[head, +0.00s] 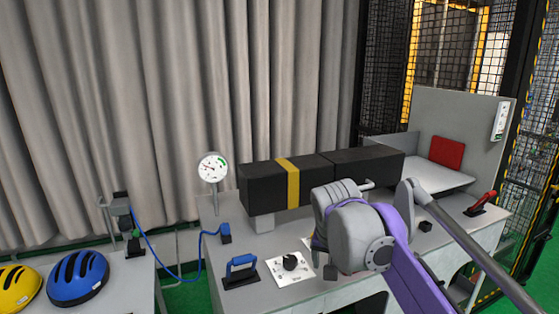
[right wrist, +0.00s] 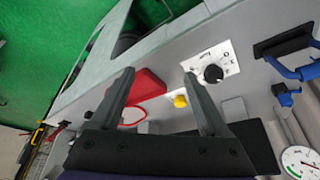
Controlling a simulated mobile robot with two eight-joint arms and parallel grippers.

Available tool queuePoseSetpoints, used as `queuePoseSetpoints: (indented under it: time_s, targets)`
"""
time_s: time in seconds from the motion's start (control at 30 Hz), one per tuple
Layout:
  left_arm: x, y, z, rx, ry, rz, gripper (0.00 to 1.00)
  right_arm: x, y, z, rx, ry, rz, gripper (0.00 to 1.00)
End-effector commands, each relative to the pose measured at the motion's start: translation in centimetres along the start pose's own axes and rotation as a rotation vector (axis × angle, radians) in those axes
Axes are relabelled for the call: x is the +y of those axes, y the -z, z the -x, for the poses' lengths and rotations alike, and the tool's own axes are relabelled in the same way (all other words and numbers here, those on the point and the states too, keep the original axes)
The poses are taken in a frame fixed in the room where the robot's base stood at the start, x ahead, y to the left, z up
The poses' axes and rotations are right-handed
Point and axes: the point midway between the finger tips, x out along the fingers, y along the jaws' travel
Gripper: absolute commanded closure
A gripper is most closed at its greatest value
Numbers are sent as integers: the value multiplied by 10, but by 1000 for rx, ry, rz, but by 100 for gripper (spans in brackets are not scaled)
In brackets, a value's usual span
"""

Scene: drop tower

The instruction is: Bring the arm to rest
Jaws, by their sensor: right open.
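My right arm comes in from the lower right in the head view, with its purple and grey links over the front of the grey bench (head: 215,285). Its gripper is hidden behind the arm there. In the right wrist view my right gripper (right wrist: 158,78) is open, its two dark fingers apart with nothing held between them. My left gripper is not in view.
A long black box with a yellow band (head: 293,183) lies on the bench behind my arm. A round gauge (head: 213,168), a blue handle (head: 241,265) and a red lever (head: 482,203) stand around it. Blue (head: 78,278) and yellow (head: 17,287) helmets sit at left.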

Motion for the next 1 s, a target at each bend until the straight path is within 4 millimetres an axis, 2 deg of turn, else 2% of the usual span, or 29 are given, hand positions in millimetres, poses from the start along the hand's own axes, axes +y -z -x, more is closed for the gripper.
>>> queuePoseSetpoints:
  time_s: [0.17,0.27,0.4,0.5,0.6,0.7,0.77,1.0]
  targets:
    - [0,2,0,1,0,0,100,37,-49,-15,19,40,67,21]
    - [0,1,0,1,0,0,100,60,-89,-31,36,67,115,21]
    - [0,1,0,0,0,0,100,92,-156,-62,72,103,191,21]
    - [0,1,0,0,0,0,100,110,-199,-84,99,122,237,21]
    - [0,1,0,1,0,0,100,122,-233,-103,121,133,271,21]
    - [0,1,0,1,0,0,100,129,-254,-115,135,141,294,21]
    - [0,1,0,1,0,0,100,131,-260,-119,140,143,301,21]
    - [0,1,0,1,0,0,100,132,-264,-121,143,144,306,21]
